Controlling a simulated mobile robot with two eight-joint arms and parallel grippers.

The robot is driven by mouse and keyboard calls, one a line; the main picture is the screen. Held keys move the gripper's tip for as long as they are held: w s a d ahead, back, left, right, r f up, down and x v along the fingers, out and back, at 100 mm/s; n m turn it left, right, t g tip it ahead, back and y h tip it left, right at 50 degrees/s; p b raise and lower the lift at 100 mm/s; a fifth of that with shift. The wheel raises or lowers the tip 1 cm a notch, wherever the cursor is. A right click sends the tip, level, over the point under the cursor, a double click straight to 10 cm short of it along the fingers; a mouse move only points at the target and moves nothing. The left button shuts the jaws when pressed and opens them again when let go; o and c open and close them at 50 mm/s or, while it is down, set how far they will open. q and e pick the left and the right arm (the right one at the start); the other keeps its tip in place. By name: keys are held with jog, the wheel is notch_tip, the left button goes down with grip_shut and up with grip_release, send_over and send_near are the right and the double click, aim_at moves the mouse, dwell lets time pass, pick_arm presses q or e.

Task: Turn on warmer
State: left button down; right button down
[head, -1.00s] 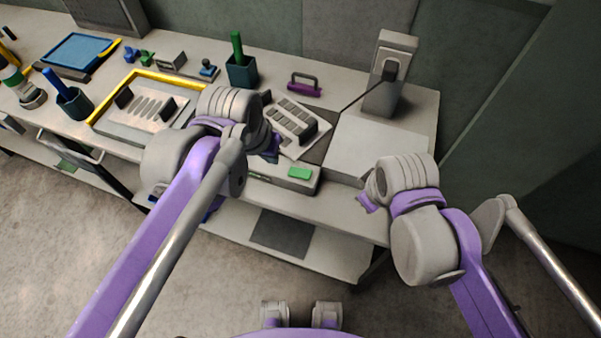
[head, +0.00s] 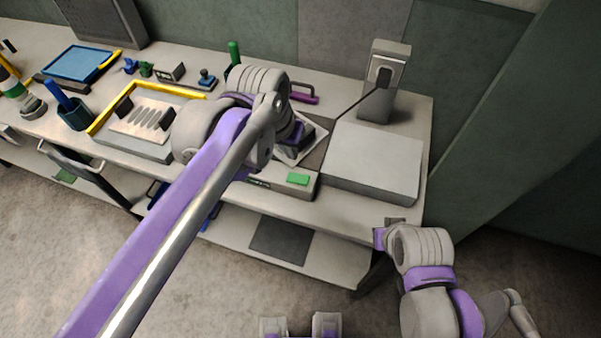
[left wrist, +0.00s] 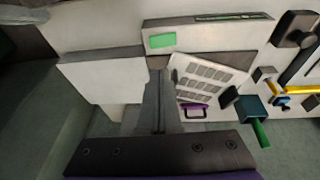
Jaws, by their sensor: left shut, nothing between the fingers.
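The likely warmer is a low grey unit (head: 262,181) at the table's front edge, with a green rectangular patch (head: 299,179) on its top. In the left wrist view the green patch (left wrist: 162,40) lies just beyond my left fingertips. A pale panel with grey cells (left wrist: 205,77) lies beside the unit. My left gripper (head: 295,143) is shut and empty, above that panel; its arm hides part of the unit. In the left wrist view the shut fingers (left wrist: 159,75) point toward the unit's edge. My right gripper (head: 387,234) is off the table's front right; its jaw gap is unclear.
A flat white block (head: 374,158) stands right of the unit. Behind it a grey post (head: 381,95) carries a black fitting with a cable. A yellow-edged tray (head: 150,80), a blue tray (head: 79,63) and a purple-based handle (head: 303,97) are also on the table.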

pick_arm(q)
send_near(303, 179)
jog(key=x, duration=0.5)
jog(key=shift+w+f+b, duration=0.15)
jog(key=shift+w+b, duration=0.1)
jog(key=shift+b, duration=0.05)
jog(key=shift+d+f, duration=0.1)
jog(key=shift+f, duration=0.5)
